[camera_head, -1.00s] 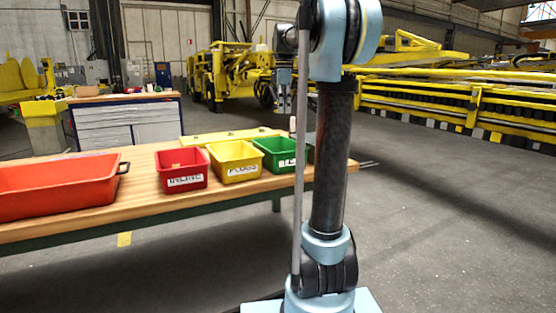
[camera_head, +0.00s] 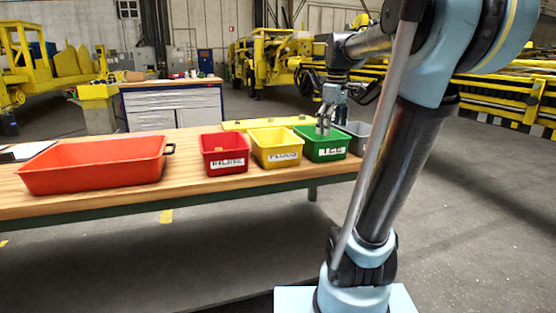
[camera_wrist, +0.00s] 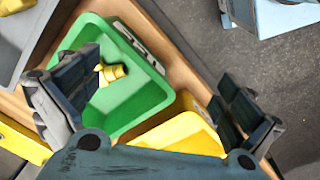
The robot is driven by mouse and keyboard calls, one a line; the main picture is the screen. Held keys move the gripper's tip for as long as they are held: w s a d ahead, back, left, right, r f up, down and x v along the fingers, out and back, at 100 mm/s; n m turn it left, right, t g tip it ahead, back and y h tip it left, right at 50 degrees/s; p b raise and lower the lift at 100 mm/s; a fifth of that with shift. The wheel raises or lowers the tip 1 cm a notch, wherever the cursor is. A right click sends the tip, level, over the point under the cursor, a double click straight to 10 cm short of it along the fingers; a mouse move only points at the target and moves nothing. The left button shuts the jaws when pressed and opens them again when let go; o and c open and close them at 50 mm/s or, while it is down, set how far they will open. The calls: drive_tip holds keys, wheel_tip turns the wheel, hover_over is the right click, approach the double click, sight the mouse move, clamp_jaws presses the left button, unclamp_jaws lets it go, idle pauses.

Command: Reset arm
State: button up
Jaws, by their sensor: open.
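My gripper (camera_head: 325,124) points down over the green bin (camera_head: 337,148) at the right part of the workbench. In the wrist view its two fingers stand wide apart, and my gripper (camera_wrist: 150,105) is open with nothing between the fingers. The green bin (camera_wrist: 150,92) lies below, and a yellow brass-like fitting (camera_wrist: 112,73) shows inside it, partly beside the left finger. The yellow bin (camera_wrist: 180,136) is near the right finger. I cannot tell exactly how high the fingertips are above the bin.
A red bin (camera_head: 224,165), the yellow bin (camera_head: 276,160) and a grey bin (camera_head: 357,130) stand in the row with the green one. A large orange-red tray (camera_head: 95,178) is on the left of the wooden bench (camera_head: 190,182). Open floor lies to the right.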

drive_tip(key=s+f+m, duration=0.5)
drive_tip(key=s+f, duration=0.5)
drive_tip(key=f, duration=0.3)
drive_tip(key=s+f+m+t, duration=0.1)
drive_tip(key=s+f+m, duration=0.4)
drive_tip(key=s+f, duration=0.6)
drive_tip(key=shift+s+f, duration=0.15)
drive_tip(key=shift+f, duration=0.8)
drive_tip(key=shift+w+f, duration=0.2)
drive_tip(key=shift+w, duration=0.25)
